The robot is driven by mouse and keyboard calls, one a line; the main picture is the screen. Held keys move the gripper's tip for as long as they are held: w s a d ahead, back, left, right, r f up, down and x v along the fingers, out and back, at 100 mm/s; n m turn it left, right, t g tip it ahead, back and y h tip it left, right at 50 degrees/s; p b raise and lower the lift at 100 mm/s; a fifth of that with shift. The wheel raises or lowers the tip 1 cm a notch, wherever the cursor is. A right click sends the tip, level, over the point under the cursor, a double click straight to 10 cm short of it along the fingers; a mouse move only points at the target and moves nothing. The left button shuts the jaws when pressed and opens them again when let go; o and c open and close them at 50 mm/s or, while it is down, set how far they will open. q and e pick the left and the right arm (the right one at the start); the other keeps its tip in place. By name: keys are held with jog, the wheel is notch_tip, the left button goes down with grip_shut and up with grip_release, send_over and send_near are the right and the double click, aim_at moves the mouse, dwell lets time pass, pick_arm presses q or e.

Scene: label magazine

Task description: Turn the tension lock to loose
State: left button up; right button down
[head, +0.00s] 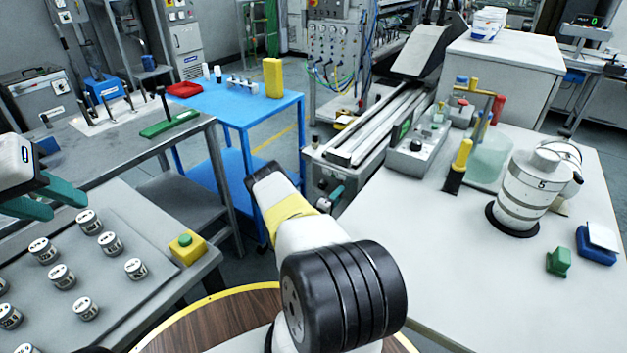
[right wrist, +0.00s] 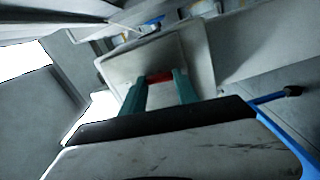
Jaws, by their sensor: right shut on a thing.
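My right gripper (head: 336,193) is low at the front end of the machine with the long rail (head: 372,125) in the head view. In the right wrist view its two teal fingers are shut on a small red piece (right wrist: 160,77), which seems to be the tension lock's handle. The red piece lies across between the fingertips, in front of a pale grey panel (right wrist: 195,55). Its lock markings cannot be read, and in the head view my fingers hide it. My left gripper (head: 50,198) is at the left edge, open and empty, above the grey bench.
Several small labelled jars (head: 110,243) stand on a grey mat at left, by a yellow box with a green button (head: 187,247). A blue table (head: 240,105) stands behind. The white table at right holds a large white container (head: 530,185) and a green block (head: 558,262).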

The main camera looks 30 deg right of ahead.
jog(key=c, duration=0.9)
grip_release()
jog(key=v, duration=0.8)
